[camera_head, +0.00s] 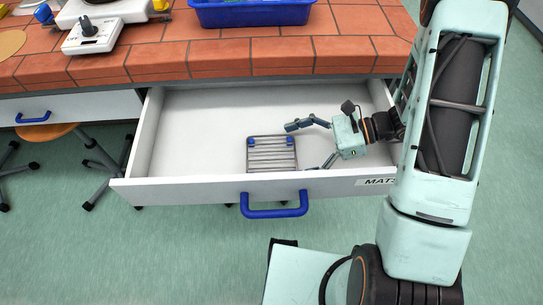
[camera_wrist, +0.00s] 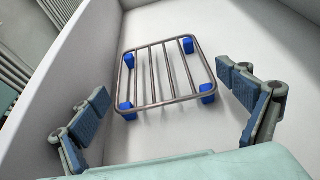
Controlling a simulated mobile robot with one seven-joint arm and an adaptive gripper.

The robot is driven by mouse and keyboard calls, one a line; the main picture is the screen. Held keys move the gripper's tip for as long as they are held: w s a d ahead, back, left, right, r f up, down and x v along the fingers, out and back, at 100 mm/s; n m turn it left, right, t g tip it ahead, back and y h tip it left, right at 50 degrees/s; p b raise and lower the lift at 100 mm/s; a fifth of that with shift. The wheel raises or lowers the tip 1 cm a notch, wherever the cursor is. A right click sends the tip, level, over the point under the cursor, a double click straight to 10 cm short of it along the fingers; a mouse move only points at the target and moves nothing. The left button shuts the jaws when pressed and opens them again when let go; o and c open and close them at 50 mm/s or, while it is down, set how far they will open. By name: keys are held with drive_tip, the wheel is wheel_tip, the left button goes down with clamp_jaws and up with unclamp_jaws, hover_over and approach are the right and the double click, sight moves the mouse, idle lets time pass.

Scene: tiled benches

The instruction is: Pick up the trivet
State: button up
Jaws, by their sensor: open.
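The trivet (camera_head: 272,154) is a square metal rack of parallel bars with blue corner feet. It lies in the open white drawer (camera_head: 190,130), close to the drawer's front wall. In the wrist view the trivet (camera_wrist: 160,74) shows whole, ahead of the fingers, with its blue feet visible. My gripper (camera_head: 308,146) is inside the drawer just to the right of the trivet, with its fingers spread. In the wrist view my gripper (camera_wrist: 168,120) has one finger on each side, with nothing between the pads. The fingers appear apart from the trivet.
The drawer's front wall has a blue handle (camera_head: 274,212). A red tiled bench top (camera_head: 300,55) overhangs the drawer's back. A blue crate (camera_head: 252,12) and a white device (camera_head: 92,34) stand on it. The drawer floor left of the trivet is bare. A stool (camera_head: 48,133) stands at left.

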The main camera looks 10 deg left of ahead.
sight(273, 155)
drive_tip(key=x, duration=0.5)
drive_tip(key=shift+s+a+f+b, duration=0.1)
drive_tip(key=shift+a+f+b, duration=0.05)
drive_tip(key=shift+a+b, duration=0.2)
drive_tip(key=shift+d, duration=0.1)
drive_tip(key=c, duration=0.9)
drive_tip(key=shift+o, duration=0.2)
